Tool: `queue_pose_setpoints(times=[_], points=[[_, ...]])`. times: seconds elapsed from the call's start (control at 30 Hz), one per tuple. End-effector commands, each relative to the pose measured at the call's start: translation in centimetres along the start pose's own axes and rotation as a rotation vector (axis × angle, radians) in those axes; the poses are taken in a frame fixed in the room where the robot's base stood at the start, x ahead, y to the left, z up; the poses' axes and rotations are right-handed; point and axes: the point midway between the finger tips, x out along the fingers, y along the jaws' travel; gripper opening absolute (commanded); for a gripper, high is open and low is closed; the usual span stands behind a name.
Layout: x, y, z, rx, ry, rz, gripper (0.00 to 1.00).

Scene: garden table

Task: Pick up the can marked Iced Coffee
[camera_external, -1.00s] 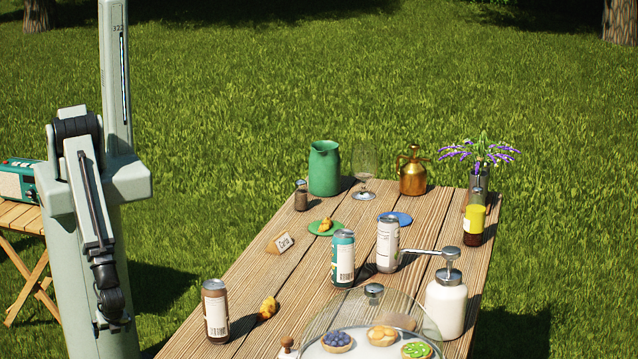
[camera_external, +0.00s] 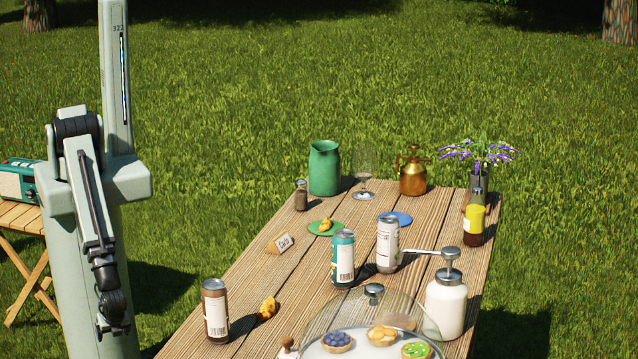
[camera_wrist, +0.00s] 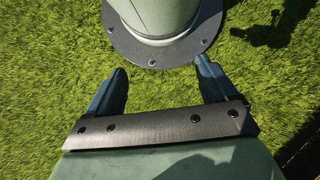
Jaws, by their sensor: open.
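Three cans stand upright on the wooden table (camera_external: 222,318). A brown can (camera_external: 215,312) with a white label is at the near left, closest to my arm. A teal can (camera_external: 343,258) with a white label stands near the middle. A whitish-grey can (camera_external: 388,244) stands just right of it and farther back. The lettering is too small to read, so I cannot tell which is marked Iced Coffee. My gripper (camera_external: 114,328) hangs low beside my column, left of the table and apart from every can. In the wrist view my gripper (camera_wrist: 163,82) is open and empty, above grass.
A glass dome (camera_external: 400,305) over tarts and a white pump bottle (camera_external: 446,305) stand at the near right.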

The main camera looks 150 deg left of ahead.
Motion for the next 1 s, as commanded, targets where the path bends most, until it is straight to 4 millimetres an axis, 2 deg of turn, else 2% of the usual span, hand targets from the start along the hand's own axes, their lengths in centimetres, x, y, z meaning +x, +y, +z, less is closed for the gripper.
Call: queue_pose_setpoints(times=[0.03, 0.2, 0.47, 0.77, 1.0], points=[[-0.8, 0.1, -1.5, -0.02, 0.013, 0.003, 0.86], [-4.4, 0.2, -6.4, -0.113, 0.055, 0.015, 0.86], [-11.6, 0.5, -13.2, -0.266, 0.119, 0.045, 0.86], [-21.4, 0.6, -19.9, -0.438, 0.185, 0.09, 0.86], [-30.4, 0.6, -24.0, -0.572, 0.236, 0.134, 0.86]])
